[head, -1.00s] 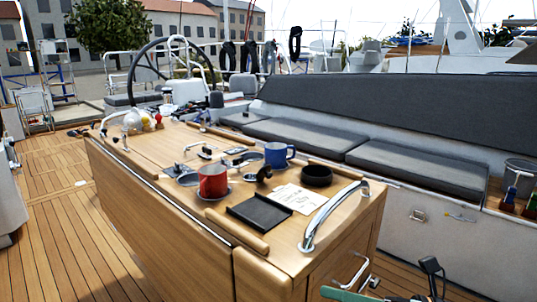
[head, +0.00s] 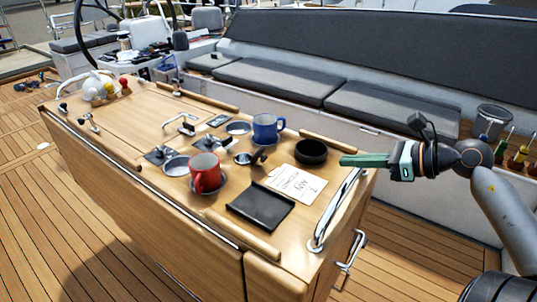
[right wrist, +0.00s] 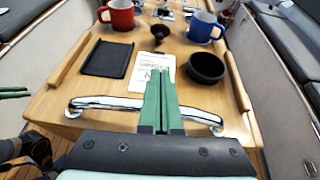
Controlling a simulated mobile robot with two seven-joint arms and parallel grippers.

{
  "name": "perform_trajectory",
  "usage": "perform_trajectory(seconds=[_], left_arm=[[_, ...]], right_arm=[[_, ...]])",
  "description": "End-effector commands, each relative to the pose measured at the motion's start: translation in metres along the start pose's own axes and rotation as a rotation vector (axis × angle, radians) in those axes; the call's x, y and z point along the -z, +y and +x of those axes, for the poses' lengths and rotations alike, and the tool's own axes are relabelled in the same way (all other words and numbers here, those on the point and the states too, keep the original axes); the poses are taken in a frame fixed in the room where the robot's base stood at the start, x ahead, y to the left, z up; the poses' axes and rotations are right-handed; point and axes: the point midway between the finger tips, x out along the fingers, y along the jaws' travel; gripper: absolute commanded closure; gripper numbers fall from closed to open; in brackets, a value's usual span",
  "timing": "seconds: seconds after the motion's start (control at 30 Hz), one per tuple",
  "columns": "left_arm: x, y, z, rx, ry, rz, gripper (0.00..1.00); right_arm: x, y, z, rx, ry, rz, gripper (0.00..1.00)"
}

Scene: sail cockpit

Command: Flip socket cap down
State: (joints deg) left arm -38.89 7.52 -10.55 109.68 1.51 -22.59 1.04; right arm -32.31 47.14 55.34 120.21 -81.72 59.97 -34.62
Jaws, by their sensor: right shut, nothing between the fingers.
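On the wooden cockpit table, a small dark round piece (head: 260,157) stands beside a silver disc (head: 243,158). It may be the socket cap, but I cannot tell for sure. It looks like a black funnel shape (right wrist: 160,29) in the right wrist view. Two dark square plates (head: 160,155) with small fittings lie further left. My right gripper (head: 343,160) is shut and empty, with green fingers above the table's right end, right of the black bowl. In the right wrist view, green fingertips at the left edge (right wrist: 14,92) seem to be my left gripper, mostly out of frame.
A red mug (head: 206,172), a blue mug (head: 267,128), a black bowl (head: 312,151), a paper card (head: 296,183) and a black tray (head: 261,207) crowd the table's right half. A chrome grab rail (head: 338,211) rises at its right end. A grey bench (head: 280,80) runs behind.

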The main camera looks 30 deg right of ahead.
Motion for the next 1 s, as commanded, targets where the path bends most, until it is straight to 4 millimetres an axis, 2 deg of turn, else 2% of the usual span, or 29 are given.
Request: perform_trajectory(seconds=[0.33, 0.47, 1.0], left_arm=[[0.000, 0.000, 0.000, 0.000, -0.001, 0.000, 0.59], [0.000, 0.000, 0.000, 0.000, 0.000, 0.000, 0.59], [0.003, 0.000, -0.002, 0.000, 0.001, 0.000, 0.59]], right_arm=[[0.000, 0.000, 0.000, 0.000, 0.000, 0.000, 1.00], [-0.001, 0.000, 0.006, -0.001, 0.000, 0.001, 1.00], [-0.001, 0.000, 0.080, -0.001, 0.000, -0.001, 1.00]])
